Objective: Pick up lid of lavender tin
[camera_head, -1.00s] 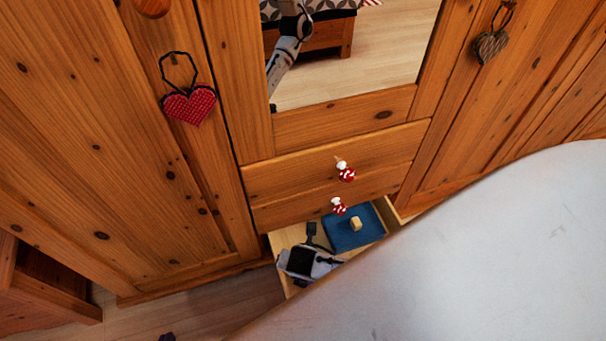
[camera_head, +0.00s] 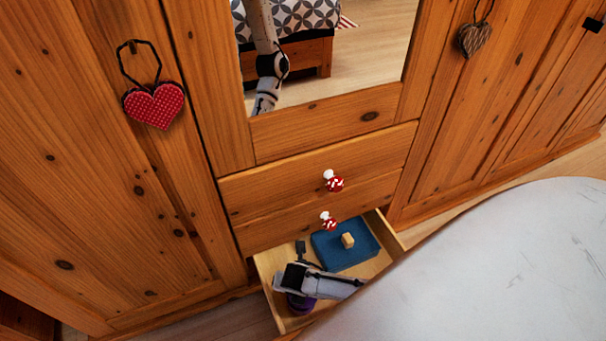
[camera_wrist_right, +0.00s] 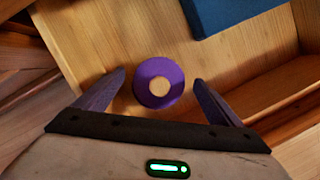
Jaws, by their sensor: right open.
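The lavender tin shows as a purple edge (camera_head: 300,303) under my right gripper (camera_head: 290,284) in the head view, inside the open bottom drawer. In the right wrist view, its round purple lid (camera_wrist_right: 142,88) with a pale wooden knob (camera_wrist_right: 159,86) lies between the spread fingers of my right gripper (camera_wrist_right: 160,78). The gripper is open, with a gap on both sides of the lid. The tin's body is hidden from above. My left gripper is not in view.
A pale rounded surface (camera_head: 480,270) covers the lower right.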

